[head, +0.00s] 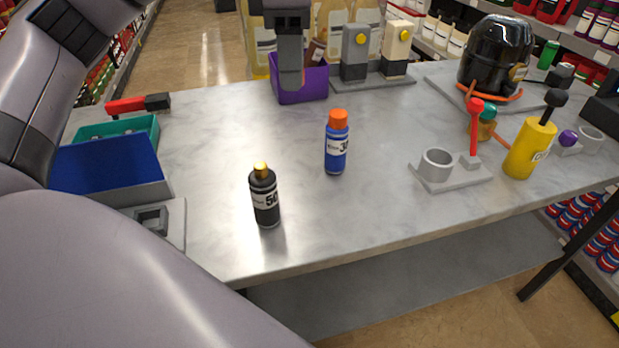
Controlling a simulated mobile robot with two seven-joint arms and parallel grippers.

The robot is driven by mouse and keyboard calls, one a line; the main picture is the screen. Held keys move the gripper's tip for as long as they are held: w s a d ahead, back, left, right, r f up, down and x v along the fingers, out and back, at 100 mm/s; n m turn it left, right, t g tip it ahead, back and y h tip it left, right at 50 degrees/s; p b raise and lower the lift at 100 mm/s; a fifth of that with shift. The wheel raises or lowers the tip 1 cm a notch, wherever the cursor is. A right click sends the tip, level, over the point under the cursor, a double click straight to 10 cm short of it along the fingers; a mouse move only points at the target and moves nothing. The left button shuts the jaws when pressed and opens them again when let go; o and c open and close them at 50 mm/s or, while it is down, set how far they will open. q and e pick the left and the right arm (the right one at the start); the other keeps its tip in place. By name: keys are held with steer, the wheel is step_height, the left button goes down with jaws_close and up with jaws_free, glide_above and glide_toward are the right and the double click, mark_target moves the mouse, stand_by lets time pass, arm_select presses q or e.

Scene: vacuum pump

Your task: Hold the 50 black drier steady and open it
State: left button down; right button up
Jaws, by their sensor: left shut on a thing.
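The 50 black drier (265,200) is a small black bottle with a pale "50" label. It stands upright near the front edge of the grey table; its narrow top is gold and shows no wide cap. My left gripper (290,86) points down into a purple bin (305,92) at the back of the table, well away from the drier. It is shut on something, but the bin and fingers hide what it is. My right gripper is out of view.
A blue bottle (336,150) with an orange cap stands right of the drier. A grey holder (436,178) with a red-knobbed lever and a yellow bottle (530,150) stand further right. A blue-and-teal tray (110,165) lies left. Table is bare around the drier.

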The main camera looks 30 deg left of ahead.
mark_target(296, 188)
arm_select(q)
step_height(296, 188, down, 19)
steer(key=shift+s+r+b, duration=0.1)
steer(key=shift+b, duration=0.85)
steer(key=shift+f, duration=0.45)
steer(key=shift+f, duration=0.1)
steer(key=shift+f+b, duration=0.15)
steer(key=shift+b, duration=0.15)
steer(key=c, duration=0.8)
jaws_free()
steer(key=shift+r, duration=0.2)
